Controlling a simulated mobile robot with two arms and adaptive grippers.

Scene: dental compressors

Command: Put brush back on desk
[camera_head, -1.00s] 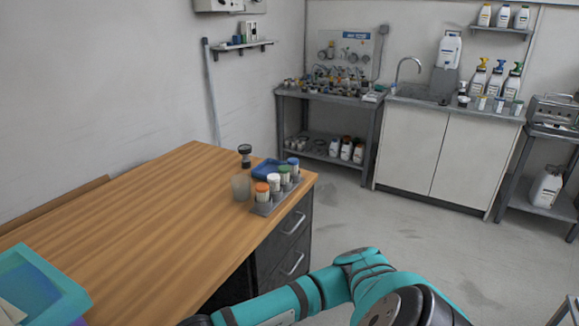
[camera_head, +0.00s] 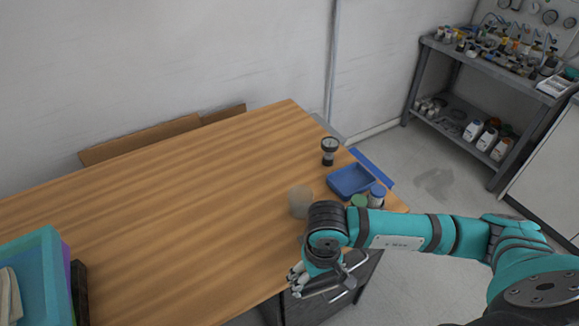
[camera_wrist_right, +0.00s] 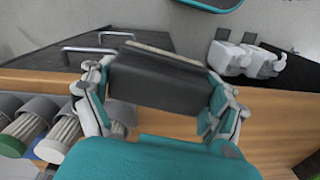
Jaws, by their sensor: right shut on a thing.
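My right gripper (camera_head: 312,280) is at the desk's front edge, near the drawers. In the right wrist view its fingers (camera_wrist_right: 160,95) are shut on a dark grey block with a thin pale strip along one edge, which I take to be the brush (camera_wrist_right: 155,82). In the head view the brush is mostly hidden by the gripper. The wooden desk (camera_head: 180,200) is below and behind the gripper, and its edge also shows in the wrist view (camera_wrist_right: 270,125). I cannot tell whether the brush touches the desk. My left gripper is not in view.
A teal box (camera_head: 30,265) is at the left. The middle of the desktop is clear.

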